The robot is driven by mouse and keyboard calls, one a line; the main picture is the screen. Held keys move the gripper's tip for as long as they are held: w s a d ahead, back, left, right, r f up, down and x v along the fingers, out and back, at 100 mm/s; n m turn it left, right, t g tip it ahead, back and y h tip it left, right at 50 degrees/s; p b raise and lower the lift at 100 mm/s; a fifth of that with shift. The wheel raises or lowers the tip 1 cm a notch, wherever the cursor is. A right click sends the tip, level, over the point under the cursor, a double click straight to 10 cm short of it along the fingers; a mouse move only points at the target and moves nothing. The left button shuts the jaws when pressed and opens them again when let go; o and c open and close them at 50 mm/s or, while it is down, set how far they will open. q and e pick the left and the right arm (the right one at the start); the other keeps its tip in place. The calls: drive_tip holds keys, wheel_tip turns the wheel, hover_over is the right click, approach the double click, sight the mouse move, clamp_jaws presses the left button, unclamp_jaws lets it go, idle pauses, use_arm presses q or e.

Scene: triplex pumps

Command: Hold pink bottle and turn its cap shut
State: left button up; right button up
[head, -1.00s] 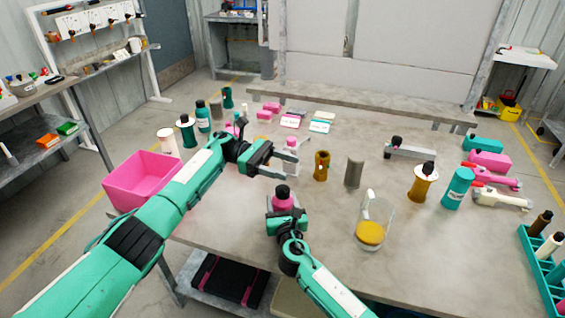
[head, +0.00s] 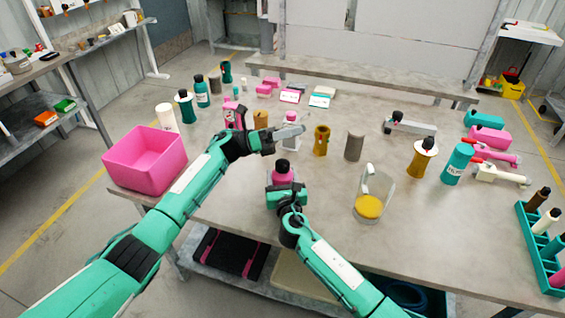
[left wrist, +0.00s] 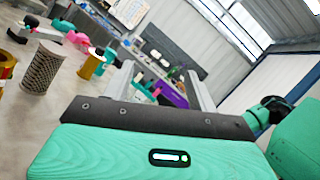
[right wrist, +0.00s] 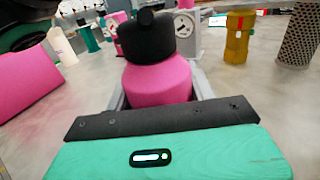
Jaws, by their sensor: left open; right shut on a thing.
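The pink bottle (head: 283,175) with its black cap (head: 282,164) stands upright near the front edge of the table. In the right wrist view the bottle (right wrist: 158,82) sits between the fingers, with the black cap (right wrist: 147,37) on top. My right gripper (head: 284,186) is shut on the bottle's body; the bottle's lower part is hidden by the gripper. My left gripper (head: 290,135) is open and empty, above and behind the bottle, pointing right. In the left wrist view its fingers (left wrist: 165,88) are apart with nothing between them.
A pink bin (head: 147,160) stands at the left table edge. A glass jug (head: 372,195) with yellow contents is right of the bottle. A brown cylinder (head: 321,140) and a grey mesh cylinder (head: 354,145) stand behind. A green rack (head: 540,255) is at right.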

use_arm(q)
drive_tip(key=a+n+t, duration=0.1)
drive_tip(key=n+t, duration=0.5)
drive_tip(key=n, duration=0.1)
drive_tip(key=n+t+y, duration=1.1)
drive_tip(key=n+y, duration=0.3)
drive_tip(key=n, duration=2.2)
approach(279, 169)
drive_tip(key=x, duration=1.2)
drive_tip(key=shift+d, duration=0.1)
drive_tip(key=c, duration=1)
